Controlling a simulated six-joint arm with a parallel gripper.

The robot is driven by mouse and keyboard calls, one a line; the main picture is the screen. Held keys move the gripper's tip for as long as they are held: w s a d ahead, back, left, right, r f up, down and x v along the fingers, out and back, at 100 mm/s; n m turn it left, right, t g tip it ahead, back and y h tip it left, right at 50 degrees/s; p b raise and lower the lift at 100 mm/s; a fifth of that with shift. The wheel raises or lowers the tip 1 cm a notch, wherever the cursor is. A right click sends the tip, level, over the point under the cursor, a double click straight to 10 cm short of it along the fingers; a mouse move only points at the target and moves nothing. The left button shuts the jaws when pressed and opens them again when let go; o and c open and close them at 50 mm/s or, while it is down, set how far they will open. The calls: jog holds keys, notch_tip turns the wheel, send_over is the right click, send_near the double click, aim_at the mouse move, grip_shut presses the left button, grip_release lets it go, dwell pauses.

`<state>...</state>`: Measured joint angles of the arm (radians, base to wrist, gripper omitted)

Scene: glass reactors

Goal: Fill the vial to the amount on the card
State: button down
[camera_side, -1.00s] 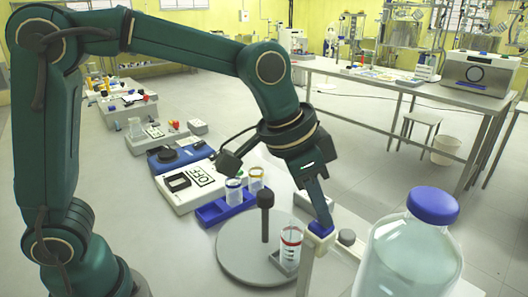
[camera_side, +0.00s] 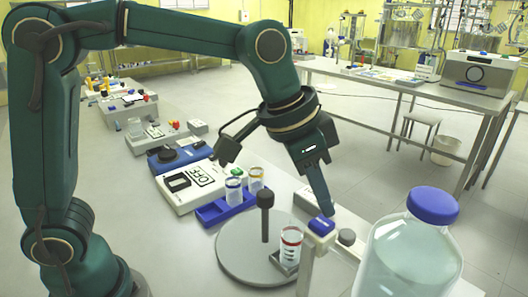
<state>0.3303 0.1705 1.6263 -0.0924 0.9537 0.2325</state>
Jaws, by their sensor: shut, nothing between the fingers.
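A small clear vial (camera_side: 291,243) with red markings stands upright in a grey holder (camera_side: 285,263) on a round grey plate (camera_side: 240,263). Its liquid level is too small to read. A white post with a blue top (camera_side: 321,227) stands just right of the vial. A large clear bottle (camera_side: 410,258) with a blue cap stands at the right front, with pale liquid in it. My gripper (camera_side: 327,211) is shut and empty, pointing down, its tip just above the blue top and seemingly apart from it. I cannot make out a card with an amount.
A dark knobbed rod (camera_side: 265,216) rises from the plate near the vial. A blue rack (camera_side: 222,210) with two cups lies behind, beside a white device (camera_side: 190,185) marked "OFF". A grey knob (camera_side: 346,237) sits right of the blue top.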

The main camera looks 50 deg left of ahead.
jog(key=shift+r, duration=2.5)
jog(key=s+a+r+n+t, duration=0.2)
jog(key=s+a+r, duration=0.1)
jog(key=s+a, duration=0.3)
jog(key=s+a+f+n+y, duration=0.2)
jog(key=s+a+f+n, duration=0.2)
jog(key=s+a+f, duration=0.2)
notch_tip(320, 180, down, 4)
jog(key=shift+s+a+f, duration=0.15)
jog(key=shift+s+f, duration=0.05)
jog(key=shift+s, duration=0.95)
